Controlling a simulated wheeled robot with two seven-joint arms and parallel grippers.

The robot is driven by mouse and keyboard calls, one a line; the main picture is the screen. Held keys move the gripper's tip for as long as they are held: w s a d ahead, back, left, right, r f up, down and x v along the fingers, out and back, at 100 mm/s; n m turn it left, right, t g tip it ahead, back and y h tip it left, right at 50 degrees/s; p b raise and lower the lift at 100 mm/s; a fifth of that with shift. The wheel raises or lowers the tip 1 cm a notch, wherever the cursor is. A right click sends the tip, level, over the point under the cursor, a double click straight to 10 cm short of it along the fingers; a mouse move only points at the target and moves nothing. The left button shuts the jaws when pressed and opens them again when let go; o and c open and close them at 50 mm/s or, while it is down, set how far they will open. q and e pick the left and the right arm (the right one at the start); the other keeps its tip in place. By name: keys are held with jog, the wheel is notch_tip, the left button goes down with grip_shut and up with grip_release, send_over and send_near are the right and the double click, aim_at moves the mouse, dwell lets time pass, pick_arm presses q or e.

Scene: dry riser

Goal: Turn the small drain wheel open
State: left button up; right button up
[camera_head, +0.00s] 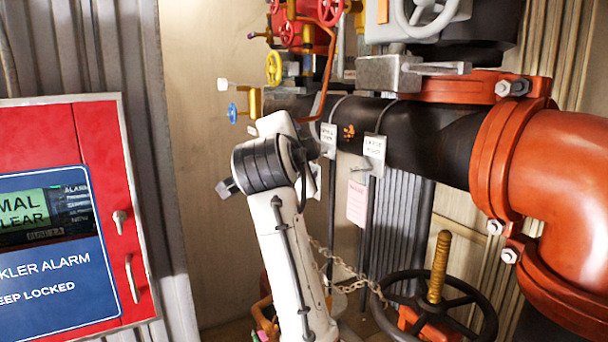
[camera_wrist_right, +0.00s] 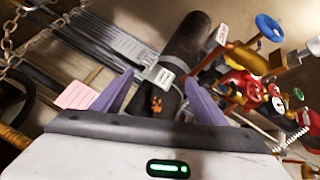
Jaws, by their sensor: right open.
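Several small valve wheels stand at the upper middle of the head view: a blue wheel (camera_head: 232,113), a yellow wheel (camera_head: 273,68) and a red wheel (camera_head: 330,11). I cannot read which one is marked as the drain wheel. In the right wrist view the blue wheel (camera_wrist_right: 270,27) is at the upper right, away from the fingers. My right gripper (camera_wrist_right: 160,77) is open and empty, with the black pipe (camera_wrist_right: 188,48) and its white tag showing between and beyond its fingers. In the head view my right arm hides its fingers. My left gripper is not in view.
A red alarm cabinet (camera_head: 108,155) stands at the left. A large orange pipe elbow (camera_head: 560,165) fills the right. A big black handwheel (camera_head: 485,318) with a chain (camera_head: 345,284) is low at the right. Tags hang from the black pipe (camera_head: 415,135).

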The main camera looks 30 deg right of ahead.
jog(key=shift+n+y, duration=0.3)
jog(key=shift+n, duration=0.4)
jog(key=shift+s+d+f, duration=0.1)
jog(key=shift+f, duration=1.95)
